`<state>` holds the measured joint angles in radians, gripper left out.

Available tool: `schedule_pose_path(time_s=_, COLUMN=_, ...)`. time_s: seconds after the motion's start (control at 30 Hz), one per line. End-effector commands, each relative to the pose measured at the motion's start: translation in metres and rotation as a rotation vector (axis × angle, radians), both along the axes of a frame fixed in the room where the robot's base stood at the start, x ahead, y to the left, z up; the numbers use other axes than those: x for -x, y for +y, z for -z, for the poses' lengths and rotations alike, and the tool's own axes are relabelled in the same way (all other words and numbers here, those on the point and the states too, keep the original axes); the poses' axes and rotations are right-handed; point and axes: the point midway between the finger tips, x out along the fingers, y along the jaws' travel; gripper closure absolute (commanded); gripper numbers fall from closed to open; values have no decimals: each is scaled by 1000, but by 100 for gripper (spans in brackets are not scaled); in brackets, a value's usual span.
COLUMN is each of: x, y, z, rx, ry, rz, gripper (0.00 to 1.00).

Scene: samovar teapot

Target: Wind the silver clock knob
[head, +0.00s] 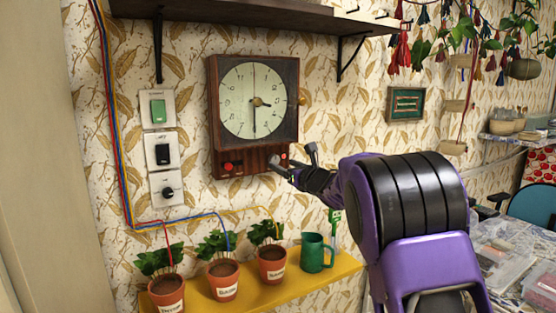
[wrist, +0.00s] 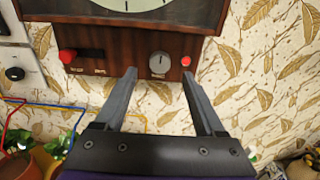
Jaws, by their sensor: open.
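The wooden wall clock (head: 254,145) has a pale round dial and a lower panel with controls. In the wrist view the silver knob (wrist: 159,64) sits on the dark wood panel (wrist: 120,43), between a red knob at the left and a small red button at the right. My gripper (wrist: 159,73) is open and empty. Its two fingertips point at the panel, one to each side of the silver knob and slightly below it; I cannot tell how much depth separates them. In the head view my gripper (head: 290,156) covers the panel's right part, and the silver knob cannot be made out.
A red knob (wrist: 67,56) and a small red button (wrist: 186,61) flank the silver knob. Wall switches (head: 163,150) are left of the clock. Below, a yellow shelf (head: 336,270) holds potted plants and a green mug (head: 312,255). A dark shelf (head: 230,17) hangs above.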

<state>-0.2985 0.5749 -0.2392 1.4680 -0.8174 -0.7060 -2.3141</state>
Motion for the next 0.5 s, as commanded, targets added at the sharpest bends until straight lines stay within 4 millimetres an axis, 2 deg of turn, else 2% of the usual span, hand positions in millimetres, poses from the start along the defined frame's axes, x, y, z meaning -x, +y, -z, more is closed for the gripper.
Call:
schedule_pose_path(time_s=0.2, x=-26, y=18, z=-1, rx=-1, ry=-1, rz=-1, gripper=29)
schedule_pose_path(time_s=0.5, x=-37, y=25, z=0, rx=-1, ry=-1, rz=0, gripper=29)
